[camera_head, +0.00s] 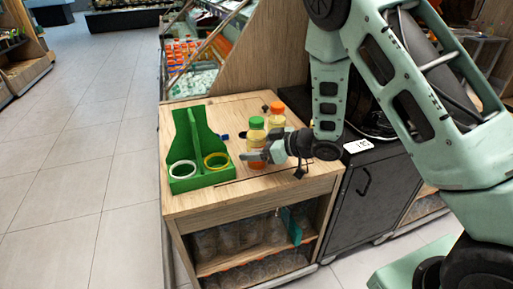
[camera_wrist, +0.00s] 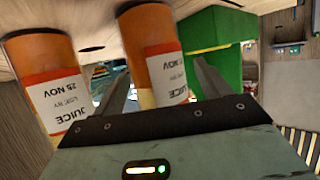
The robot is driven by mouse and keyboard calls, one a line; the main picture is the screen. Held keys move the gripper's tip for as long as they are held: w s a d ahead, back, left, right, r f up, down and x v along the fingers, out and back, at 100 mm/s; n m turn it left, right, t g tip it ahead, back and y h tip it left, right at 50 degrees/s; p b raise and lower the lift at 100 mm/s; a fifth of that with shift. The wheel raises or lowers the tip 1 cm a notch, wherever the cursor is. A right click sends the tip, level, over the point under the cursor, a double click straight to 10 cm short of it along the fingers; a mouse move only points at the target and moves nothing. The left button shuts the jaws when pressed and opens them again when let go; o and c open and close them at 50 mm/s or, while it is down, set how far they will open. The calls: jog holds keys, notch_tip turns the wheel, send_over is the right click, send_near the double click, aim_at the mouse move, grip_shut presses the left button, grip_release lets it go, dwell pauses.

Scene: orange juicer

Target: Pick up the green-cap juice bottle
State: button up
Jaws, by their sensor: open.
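The green-cap juice bottle (camera_head: 257,132) stands upright on the wooden counter, its lower half partly hidden by my gripper (camera_head: 256,156). In the wrist view, which looks upside down, my gripper (camera_wrist: 161,72) is open with one finger on each side of an orange bottle body with a white label (camera_wrist: 165,75). By its position this is the green-cap bottle; its cap is out of that view. I cannot tell whether either finger touches it.
An orange-cap bottle (camera_head: 277,115) stands close behind and right; it appears left in the wrist view (camera_wrist: 48,85). A green carrier (camera_head: 196,150) with a white and a yellow ring stands to the left. The counter's front left (camera_head: 195,203) is clear. Shelves below hold glass jars (camera_head: 235,235).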

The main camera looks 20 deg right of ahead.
aim_at(256, 119)
jog(key=c, duration=1.3)
notch_tip(256, 119, up, 10)
jog(key=shift+r+p, duration=0.1)
jog(key=shift+p, duration=0.75)
